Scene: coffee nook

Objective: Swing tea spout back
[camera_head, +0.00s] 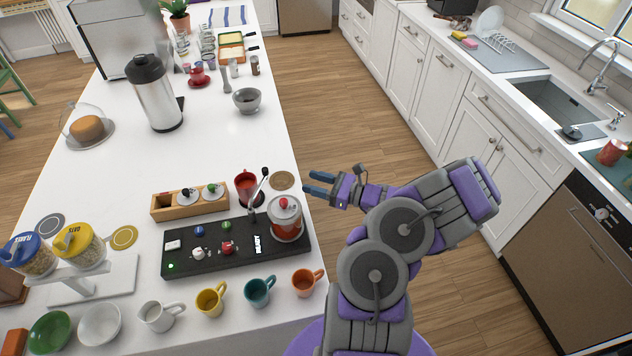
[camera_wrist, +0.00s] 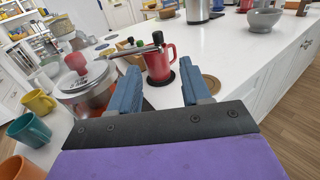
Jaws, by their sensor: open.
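The tea spout (camera_head: 260,187) is a thin grey arm with a dark tip, rising from the black station (camera_head: 180,262) beside the glass tea pot (camera_head: 286,222) with a red knob. In the wrist view, the spout (camera_wrist: 137,50) reaches from near the pot (camera_wrist: 88,92) toward the red mug (camera_wrist: 162,64), its black tip in front of the mug's rim. The red mug (camera_head: 242,190) stands on the counter behind the station. My gripper (camera_head: 311,183) is open and empty, off the counter's right edge, pointing left at the spout and mug. Its blue fingers also show in the wrist view (camera_wrist: 162,88), apart from the spout.
A wooden box (camera_head: 165,211) with small pods sits left of the red mug. Several coloured mugs, including an orange one (camera_head: 304,284), line the front. A round cork coaster (camera_head: 283,180) lies between the mug and my gripper. The far counter is roomy.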

